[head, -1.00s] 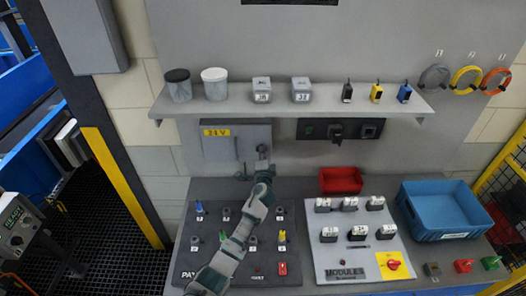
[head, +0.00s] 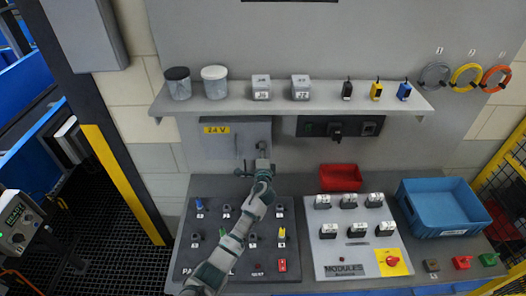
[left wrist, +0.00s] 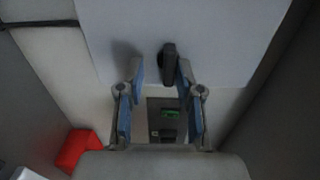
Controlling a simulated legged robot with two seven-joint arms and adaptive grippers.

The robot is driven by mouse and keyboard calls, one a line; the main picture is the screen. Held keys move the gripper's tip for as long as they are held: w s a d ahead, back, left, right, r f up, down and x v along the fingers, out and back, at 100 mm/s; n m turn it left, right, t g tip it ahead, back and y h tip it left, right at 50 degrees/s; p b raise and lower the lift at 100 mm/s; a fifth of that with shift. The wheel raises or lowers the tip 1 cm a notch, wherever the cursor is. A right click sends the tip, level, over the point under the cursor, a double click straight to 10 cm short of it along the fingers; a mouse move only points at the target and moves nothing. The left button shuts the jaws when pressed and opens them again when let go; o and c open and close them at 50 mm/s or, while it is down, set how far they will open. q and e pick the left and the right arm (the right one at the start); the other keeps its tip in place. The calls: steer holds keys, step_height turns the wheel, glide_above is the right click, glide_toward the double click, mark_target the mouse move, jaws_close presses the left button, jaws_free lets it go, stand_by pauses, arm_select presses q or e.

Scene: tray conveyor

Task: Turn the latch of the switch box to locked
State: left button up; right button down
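The grey switch box (head: 222,145) with a yellow 24 V label hangs on the wall under the shelf. Its latch (head: 262,148) is at the right side of the door, partly hidden by my left gripper (head: 262,165). In the left wrist view the latch (left wrist: 168,62) is a dark, narrow handle on the pale door. My left gripper (left wrist: 160,78) is open there, its blue-padded fingers apart. The latch lies just beyond the fingertips, closer to the right finger. I cannot tell whether either finger touches it. My right gripper is not in view.
A black switch panel (head: 313,127) is right of the box. The shelf (head: 225,105) with jars and small parts is above. Below are a dark board (head: 268,212), a light module board (head: 320,258), a red bin (head: 340,178) and a blue crate (head: 444,235).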

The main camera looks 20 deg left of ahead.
arm_select(q)
steer(key=shift+w+r, duration=0.15)
steer(key=v, duration=1.2)
